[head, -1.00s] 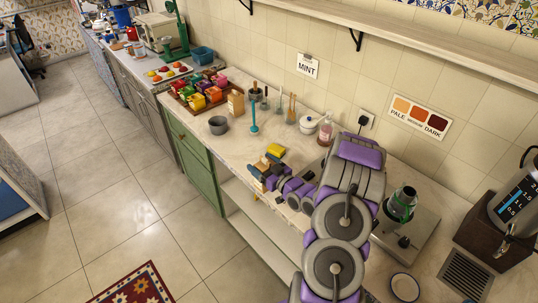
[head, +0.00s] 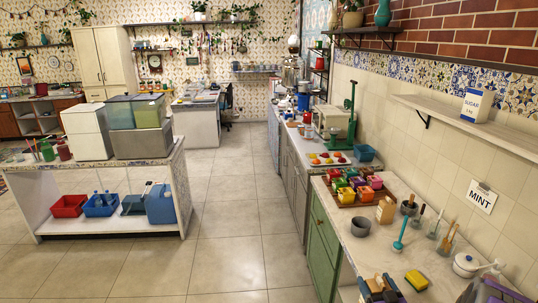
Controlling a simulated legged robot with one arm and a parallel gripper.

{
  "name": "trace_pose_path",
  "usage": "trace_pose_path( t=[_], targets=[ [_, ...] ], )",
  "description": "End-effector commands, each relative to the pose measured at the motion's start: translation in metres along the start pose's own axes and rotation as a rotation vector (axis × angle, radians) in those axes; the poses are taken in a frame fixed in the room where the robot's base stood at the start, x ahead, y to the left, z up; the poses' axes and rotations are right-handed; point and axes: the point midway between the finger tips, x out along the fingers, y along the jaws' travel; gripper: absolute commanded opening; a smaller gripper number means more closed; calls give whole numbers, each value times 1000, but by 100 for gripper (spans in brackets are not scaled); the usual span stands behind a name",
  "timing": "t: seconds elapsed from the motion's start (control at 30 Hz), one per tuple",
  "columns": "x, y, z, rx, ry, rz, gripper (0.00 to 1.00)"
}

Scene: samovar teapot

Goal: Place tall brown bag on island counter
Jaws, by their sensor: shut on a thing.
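A tan-brown bag (head: 386,209) with a small label stands upright on the right-hand counter, behind a grey bowl. My gripper (head: 378,289) is at the bottom edge of the head view, over the near part of that counter. It is shut on a brownish thing, mostly hidden by the fingers and cut off by the frame; I cannot tell what it is. The gripper is apart from the standing bag. The island (head: 110,168) at left has a speckled top bearing stacked bins, jars and utensils, with a shelf below.
A grey bowl (head: 360,226), a yellow sponge (head: 416,280), a teal plunger-like tool (head: 400,236) and a tray of colourful boxes crowd the right counter. Grey and green bins (head: 139,126) fill much of the island top. The tiled floor (head: 228,220) between island and counter is clear.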

Motion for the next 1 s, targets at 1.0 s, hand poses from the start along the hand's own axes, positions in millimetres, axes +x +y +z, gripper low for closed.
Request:
trace_pose_path(
  t=[1.0],
  targets=[
    [153,-188,-236,1,4,81,46]
  ],
)
